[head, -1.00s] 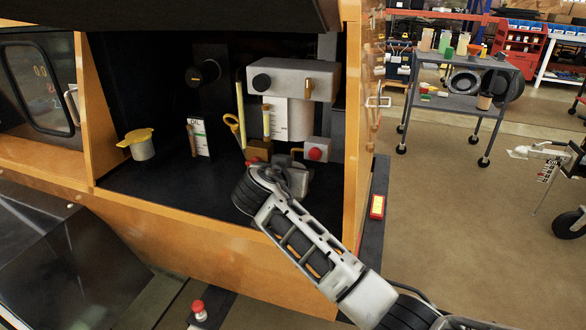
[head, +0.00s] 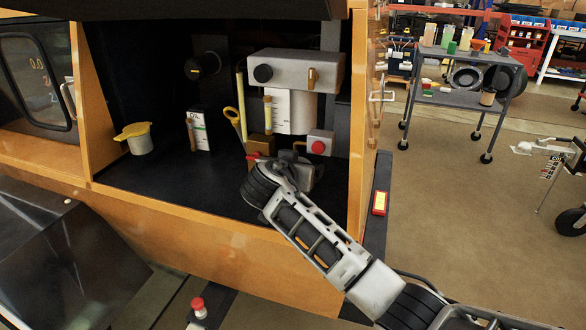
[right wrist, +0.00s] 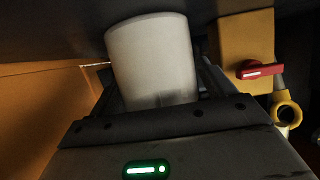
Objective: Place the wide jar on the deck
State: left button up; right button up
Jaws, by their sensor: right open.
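A plain whitish cylinder, which I take to be the wide jar (right wrist: 152,55), fills the middle of the right wrist view. My right gripper (right wrist: 160,98) is open with a dark finger on either side of it; I cannot tell whether they touch it. In the head view my right gripper (head: 295,168) is low inside the compartment, at its right side, and its arm and wrist hide the jar. The deck (head: 150,180) is the compartment's black floor. Whether the jar rests on it is not clear. My left gripper is out of view.
A pot with a yellow top (head: 138,140) and a white labelled carton (head: 199,130) stand on the deck's left. A grey housing (head: 295,72), a red-button box (head: 320,145) and a brass block with a red lever (right wrist: 248,55) are close to my gripper. The deck's front left is clear.

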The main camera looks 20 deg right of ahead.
jog(key=v, duration=1.2)
